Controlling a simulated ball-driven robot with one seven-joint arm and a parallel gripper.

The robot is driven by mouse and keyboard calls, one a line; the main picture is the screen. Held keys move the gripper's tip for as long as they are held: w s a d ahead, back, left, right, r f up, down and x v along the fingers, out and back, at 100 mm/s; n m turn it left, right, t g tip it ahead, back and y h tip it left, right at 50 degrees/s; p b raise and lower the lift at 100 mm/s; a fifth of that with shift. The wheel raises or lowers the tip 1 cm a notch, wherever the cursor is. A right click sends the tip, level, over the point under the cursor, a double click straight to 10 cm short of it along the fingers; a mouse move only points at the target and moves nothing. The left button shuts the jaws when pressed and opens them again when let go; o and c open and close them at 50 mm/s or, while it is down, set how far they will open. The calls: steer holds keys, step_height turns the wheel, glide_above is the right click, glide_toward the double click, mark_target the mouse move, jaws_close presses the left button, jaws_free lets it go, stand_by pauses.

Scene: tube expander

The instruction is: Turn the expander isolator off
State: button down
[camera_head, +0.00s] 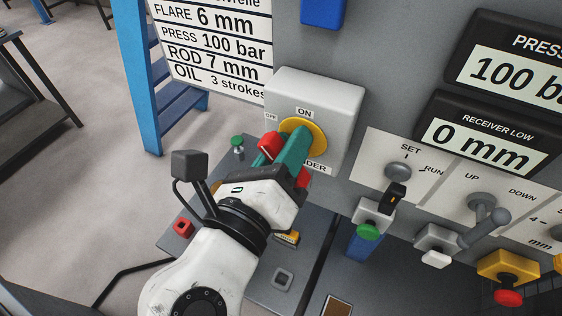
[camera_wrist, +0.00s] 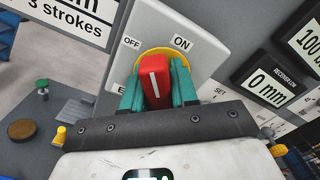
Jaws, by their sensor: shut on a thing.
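The expander isolator is a light grey box (camera_head: 345,105) on the grey panel, with a yellow round plate (camera_head: 318,130) and ON and OFF labels. Its red handle (camera_wrist: 153,78) carries a white line, which in the wrist view points up between the OFF and ON labels. My gripper (camera_head: 288,150) has teal fingers, one on each side of the handle, shut on it. In the wrist view the fingers (camera_wrist: 156,90) cover the handle's sides and part of the yellow plate. The lower label is partly hidden.
Right of the isolator are a SET/RUN switch (camera_head: 398,171), a green button (camera_head: 368,232), an UP/DOWN lever (camera_head: 484,215) and a red button on yellow (camera_head: 508,297). Displays (camera_head: 490,146) sit above. A blue frame (camera_head: 143,80) stands behind left, with open floor beyond.

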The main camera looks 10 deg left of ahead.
steer(key=c, duration=1.1)
jaws_free()
steer(key=shift+w+d+f, duration=0.15)
steer(key=shift+d, duration=0.2)
steer(key=shift+c, duration=0.2)
steer(key=shift+o, duration=0.9)
steer(key=shift+a, duration=0.2)
steer(key=shift+s+a+r+p, duration=0.15)
steer(key=shift+s+r+p, duration=0.1)
steer(key=shift+p, duration=0.1)
steer(key=shift+p+v, duration=0.8)
steer(key=shift+p, duration=0.1)
steer(key=shift+p+v, duration=0.55)
steer(key=shift+v, duration=0.3)
steer(key=shift+f, duration=0.15)
